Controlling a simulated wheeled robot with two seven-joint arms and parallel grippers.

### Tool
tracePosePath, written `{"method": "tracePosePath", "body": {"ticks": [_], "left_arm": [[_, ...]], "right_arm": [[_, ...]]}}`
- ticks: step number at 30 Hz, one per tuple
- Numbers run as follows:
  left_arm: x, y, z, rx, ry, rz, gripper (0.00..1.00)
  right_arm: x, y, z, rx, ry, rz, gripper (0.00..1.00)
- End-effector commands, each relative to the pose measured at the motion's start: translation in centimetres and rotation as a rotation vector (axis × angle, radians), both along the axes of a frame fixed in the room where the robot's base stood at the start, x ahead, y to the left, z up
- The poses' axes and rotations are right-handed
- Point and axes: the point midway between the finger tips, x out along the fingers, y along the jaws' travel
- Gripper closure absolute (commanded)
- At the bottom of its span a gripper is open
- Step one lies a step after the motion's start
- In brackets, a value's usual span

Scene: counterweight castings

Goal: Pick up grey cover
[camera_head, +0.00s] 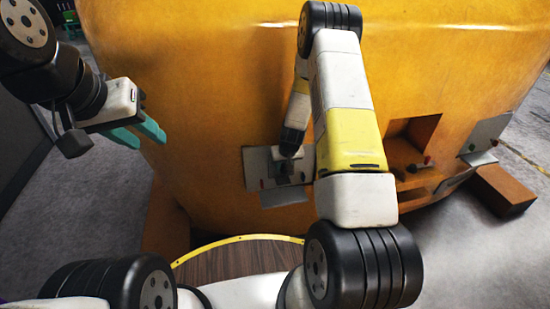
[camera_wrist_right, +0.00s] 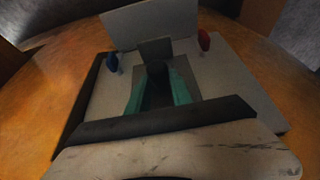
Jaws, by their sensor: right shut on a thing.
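A grey cover (camera_head: 257,165) sits against the orange casting, left of my right forearm; in the right wrist view its flat grey face (camera_wrist_right: 230,85) fills the middle. My right gripper (camera_wrist_right: 156,92) has its teal fingers on either side of a dark piece at the cover's centre and is shut on it. In the head view my right wrist hides most of this grip. A red knob (camera_wrist_right: 204,40) and a blue knob (camera_wrist_right: 112,62) stand on the cover's face. My left gripper (camera_head: 139,134) is empty, its teal fingers apart, left of the casting.
The large orange casting (camera_head: 215,70) fills the back. An open recess (camera_head: 405,150) and another grey plate (camera_head: 488,133) lie right of my arm. An orange-brown block (camera_head: 503,190) juts out at right. Grey floor (camera_head: 90,205) is clear at left.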

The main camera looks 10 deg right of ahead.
Motion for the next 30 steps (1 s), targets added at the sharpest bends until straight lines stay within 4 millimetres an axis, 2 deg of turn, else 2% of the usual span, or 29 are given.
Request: {"method": "tracePosePath", "body": {"ticks": [1, 5, 12, 18, 24, 30], "left_arm": [[0.0, 0.0, 0.0, 0.000, 0.000, 0.000, 0.64], [0.0, 0.0, 0.0, 0.000, 0.000, 0.000, 0.64], [0.0, 0.0, 0.0, 0.000, 0.000, 0.000, 0.64], [0.0, 0.0, 0.0, 0.000, 0.000, 0.000, 0.64], [0.0, 0.0, 0.0, 0.000, 0.000, 0.000, 0.64], [0.0, 0.0, 0.0, 0.000, 0.000, 0.000, 0.64]], "right_arm": [[-1.3, -0.1, -0.3, 0.002, 0.007, -0.002, 1.00], [-4.3, -0.2, -0.3, 0.001, 0.007, -0.001, 1.00], [-11.5, -0.4, -0.3, 0.002, 0.009, 0.000, 1.00], [-16.3, -0.5, -0.3, 0.002, 0.007, 0.000, 1.00], [-18.9, -0.7, -0.3, 0.001, 0.004, -0.001, 1.00], [-19.2, -0.7, 0.2, 0.000, 0.001, 0.001, 1.00]]}}
